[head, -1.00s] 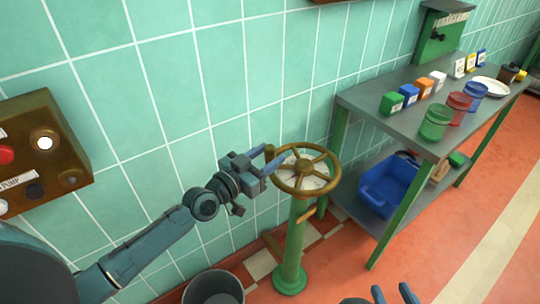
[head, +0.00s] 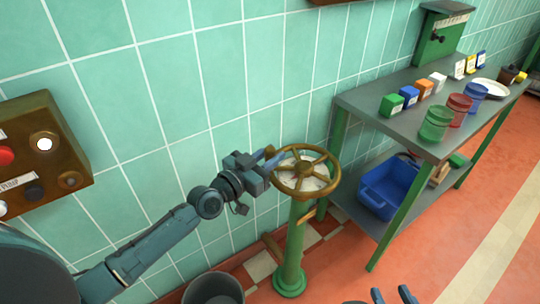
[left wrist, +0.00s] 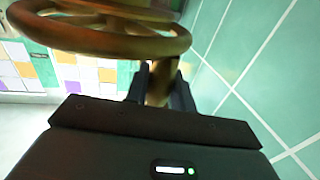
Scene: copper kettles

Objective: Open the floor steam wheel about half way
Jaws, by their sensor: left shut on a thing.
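The floor steam wheel (head: 305,167) is a brass spoked handwheel over a pale dial, on a green floor column (head: 294,245). A brass handle (head: 270,152) stands up at the left of its rim. My left gripper (head: 268,161) reaches in from the left and is shut on this handle. In the left wrist view the handle (left wrist: 158,88) is between the dark fingers, and the wheel rim (left wrist: 100,42) is at upper left. My right gripper (head: 391,292) shows only its fingertips at the bottom edge, apart and empty.
A green-legged metal table (head: 375,123) with jars and small boxes stands to the right, a blue crate (head: 385,190) on its lower shelf. A grey bucket (head: 213,289) stands below my left arm. A brass button panel (head: 40,150) is at left. The tiled wall is close behind.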

